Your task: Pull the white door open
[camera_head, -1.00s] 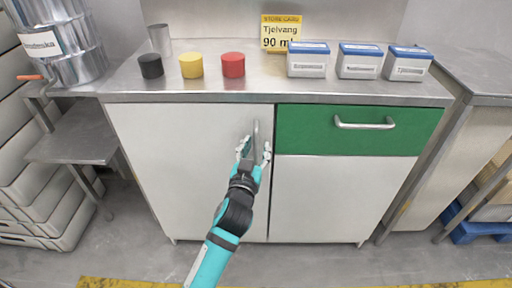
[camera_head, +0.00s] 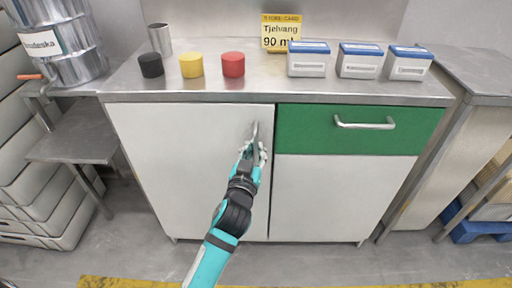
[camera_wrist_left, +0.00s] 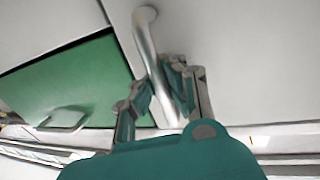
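The white door (camera_head: 180,165) is the left front of the steel-topped cabinet and stands closed. Its vertical metal handle (camera_head: 255,132) is near the door's upper right edge. My left gripper (camera_head: 254,149) is at the handle's lower part, with the fingers drawn close together. In the left wrist view, the handle (camera_wrist_left: 147,50) runs between the two fingertips (camera_wrist_left: 161,82), which sit close against it from both sides. The lower end of the handle is partly hidden by the fingers. My right gripper is not in view.
A green drawer (camera_head: 355,130) with a horizontal handle is right of the door. Black (camera_head: 151,66), yellow (camera_head: 191,65) and red (camera_head: 233,64) cylinders, a metal cup (camera_head: 160,39) and blue-lidded boxes (camera_head: 308,60) stand on top. A side shelf (camera_head: 78,135) is left. The floor in front is clear.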

